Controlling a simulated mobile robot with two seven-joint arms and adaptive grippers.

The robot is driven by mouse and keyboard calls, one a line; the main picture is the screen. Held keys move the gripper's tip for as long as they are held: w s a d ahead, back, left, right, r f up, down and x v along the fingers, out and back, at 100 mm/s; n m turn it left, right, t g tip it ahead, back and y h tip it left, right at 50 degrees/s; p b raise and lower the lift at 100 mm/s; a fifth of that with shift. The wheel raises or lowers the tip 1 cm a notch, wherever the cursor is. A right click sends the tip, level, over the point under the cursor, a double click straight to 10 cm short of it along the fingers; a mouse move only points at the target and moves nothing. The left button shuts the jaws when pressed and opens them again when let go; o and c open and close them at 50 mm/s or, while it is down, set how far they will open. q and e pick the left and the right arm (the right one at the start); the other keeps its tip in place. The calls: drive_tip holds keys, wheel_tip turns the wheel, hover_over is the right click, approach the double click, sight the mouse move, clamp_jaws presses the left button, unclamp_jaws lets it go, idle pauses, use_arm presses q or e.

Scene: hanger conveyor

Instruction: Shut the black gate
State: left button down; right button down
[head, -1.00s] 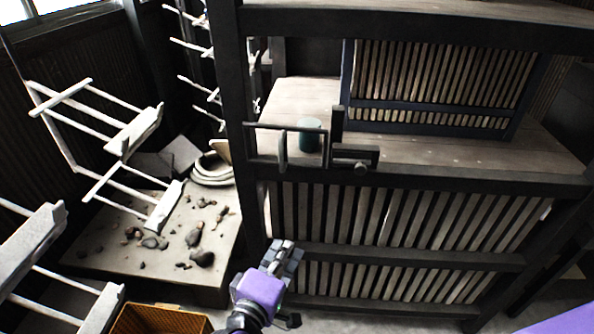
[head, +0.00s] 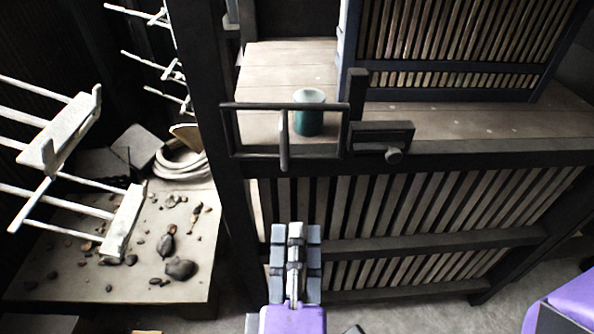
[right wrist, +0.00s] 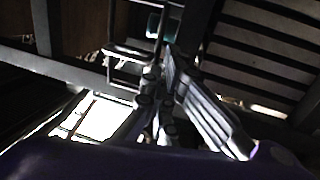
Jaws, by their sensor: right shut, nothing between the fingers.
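The black gate (head: 236,105) is a small rectangular bar frame with an upright handle bar, between the thick left post and a short black post (head: 357,95) above the slatted front. Whether its right end touches the short post is unclear. A dark latch block with a round knob (head: 382,135) is right of that post. My right gripper (head: 295,230) is shut and empty, pointing up below the gate, apart from it in the head view. In the right wrist view, the gripper's fingers (right wrist: 168,75) overlap the dark gate bars. My left gripper is not in view.
A teal cup (head: 309,118) stands on the wooden shelf (head: 440,120) behind the gate. White hanger racks (head: 65,130) hang at left, above a low platform (head: 105,270) with stones and a coiled hose (head: 180,165). Slatted panels (head: 400,215) fill the front below.

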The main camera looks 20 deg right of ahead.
drive_tip(key=p+x, duration=0.3)
drive_tip(key=x, duration=0.8)
drive_tip(key=shift+w+p, duration=0.3)
drive_tip(key=shift+p, duration=0.05)
drive_tip(key=shift+d, duration=0.1)
drive_tip(key=shift+w, duration=0.1)
drive_tip(key=shift+w+d+r+n+t+y, duration=0.2)
drive_tip(key=shift+w+n+y, duration=0.1)
drive_tip(key=shift+y, duration=0.2)
drive_tip(key=shift+w+d+r+n+t+y, duration=0.1)
drive_tip(key=shift+w+d+n+t+y, duration=0.2)
drive_tip(key=shift+y, duration=0.2)
